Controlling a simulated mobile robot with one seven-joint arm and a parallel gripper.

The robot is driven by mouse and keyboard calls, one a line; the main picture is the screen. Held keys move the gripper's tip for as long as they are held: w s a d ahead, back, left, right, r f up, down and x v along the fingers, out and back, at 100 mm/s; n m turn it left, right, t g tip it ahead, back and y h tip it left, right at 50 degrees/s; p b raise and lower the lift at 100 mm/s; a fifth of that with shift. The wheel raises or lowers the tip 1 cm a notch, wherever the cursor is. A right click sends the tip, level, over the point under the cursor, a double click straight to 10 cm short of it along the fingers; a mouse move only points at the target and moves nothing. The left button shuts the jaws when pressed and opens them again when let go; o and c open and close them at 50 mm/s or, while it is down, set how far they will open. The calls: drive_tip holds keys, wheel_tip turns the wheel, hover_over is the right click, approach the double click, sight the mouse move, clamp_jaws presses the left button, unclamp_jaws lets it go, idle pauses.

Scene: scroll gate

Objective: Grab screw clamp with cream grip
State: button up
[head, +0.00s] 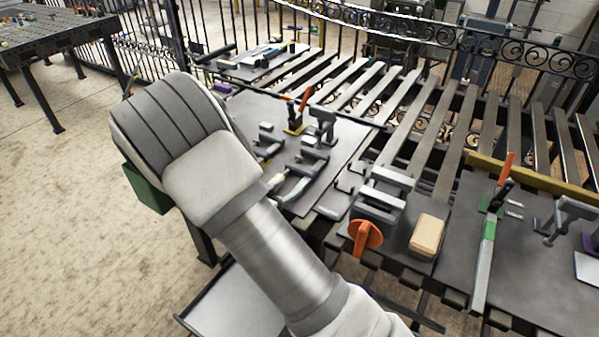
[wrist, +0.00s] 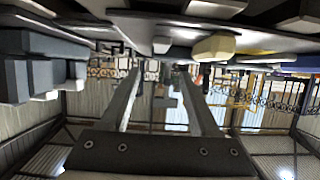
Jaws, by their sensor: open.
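A screw clamp with what looks like a pale cream grip (head: 296,189) lies near the front edge of the left worktop, just right of my arm. Other grey clamps lie close around it. My arm crosses the left and middle of the head view, and its gripper end is hidden there. In the wrist view my gripper (wrist: 163,80) is open, its two fingers apart with nothing held between them.
A tan block (head: 428,233) and an orange knob (head: 366,237) sit right of the clamps. A green-handled clamp (head: 487,250) lies farther right. Slatted bars (head: 440,140) and an iron fence stand behind. Open floor (head: 60,200) lies to the left.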

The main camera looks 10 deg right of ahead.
sight(303, 183)
drive_tip(key=x, duration=0.3)
drive_tip(key=shift+w+d+f, duration=0.2)
drive_tip(key=shift+w+d, duration=0.05)
drive_tip(key=x, duration=0.5)
drive_tip(key=shift+f, duration=0.45)
drive_tip(key=shift+s, duration=0.1)
clamp_jaws()
idle(0.6)
drive_tip(key=shift+r, duration=0.15)
